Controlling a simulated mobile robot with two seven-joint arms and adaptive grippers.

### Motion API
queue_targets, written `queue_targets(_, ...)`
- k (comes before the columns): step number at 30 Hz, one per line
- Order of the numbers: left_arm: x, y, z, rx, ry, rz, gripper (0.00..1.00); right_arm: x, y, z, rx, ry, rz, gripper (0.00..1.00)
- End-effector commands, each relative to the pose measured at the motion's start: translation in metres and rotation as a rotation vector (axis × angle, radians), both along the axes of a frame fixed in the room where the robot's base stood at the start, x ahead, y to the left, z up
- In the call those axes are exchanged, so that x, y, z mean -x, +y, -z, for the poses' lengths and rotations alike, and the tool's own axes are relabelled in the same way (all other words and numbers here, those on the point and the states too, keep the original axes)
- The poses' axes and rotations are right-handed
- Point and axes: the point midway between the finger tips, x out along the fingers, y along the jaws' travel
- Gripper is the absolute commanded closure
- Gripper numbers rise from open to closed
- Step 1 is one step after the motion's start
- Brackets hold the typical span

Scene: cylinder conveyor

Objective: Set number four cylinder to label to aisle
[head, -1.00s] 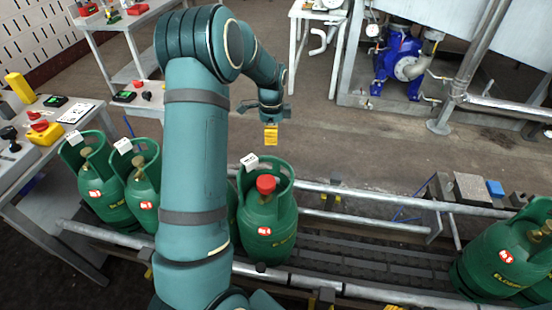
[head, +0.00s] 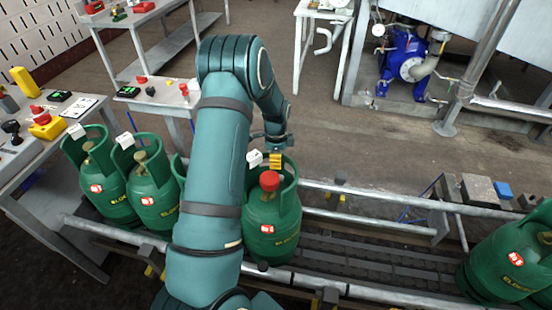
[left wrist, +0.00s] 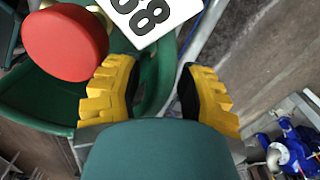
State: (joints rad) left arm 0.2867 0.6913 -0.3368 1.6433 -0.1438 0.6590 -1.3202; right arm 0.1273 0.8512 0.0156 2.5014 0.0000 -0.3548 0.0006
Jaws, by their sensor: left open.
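The green cylinder (head: 268,228) with a red cap and a red label that looks like "No 4" stands upright on the conveyor, right of my arm. A white tag (head: 255,158) is at its collar. My left gripper (head: 276,158) is at the back rim of that collar. In the left wrist view its yellow fingers (left wrist: 158,95) are open, with part of the green collar (left wrist: 150,75) showing between them; I cannot tell whether they touch it. The red cap (left wrist: 65,43) and the tag (left wrist: 150,15), with black digits, also show there. My right gripper is not in view.
Tagged green cylinders stand left (head: 100,180) and (head: 152,185), one mostly hidden behind my arm. More (head: 510,260) are at the right. Metal rails (head: 370,225) line the conveyor. Grey floor (head: 350,150) behind is open, up to machinery with a blue pump (head: 403,65).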

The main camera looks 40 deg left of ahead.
Motion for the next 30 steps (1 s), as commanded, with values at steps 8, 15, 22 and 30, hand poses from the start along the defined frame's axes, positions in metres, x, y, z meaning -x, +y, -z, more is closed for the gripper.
queue_targets(8, -0.0001, -0.0001, -0.0005, 0.000, 0.000, 0.000, 1.00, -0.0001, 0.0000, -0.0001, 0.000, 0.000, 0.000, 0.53)
queue_targets(15, 0.0001, -0.0002, -0.0002, 0.000, 0.000, 0.000, 1.00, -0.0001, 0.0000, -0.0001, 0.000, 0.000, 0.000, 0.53)
queue_targets(22, -0.0004, -0.0016, 0.0002, 0.001, 0.001, 0.018, 1.00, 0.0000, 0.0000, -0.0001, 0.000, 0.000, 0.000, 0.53)
queue_targets(30, -0.0018, -0.0055, 0.0005, 0.003, 0.002, 0.052, 1.00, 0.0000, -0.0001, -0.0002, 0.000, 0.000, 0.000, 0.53)
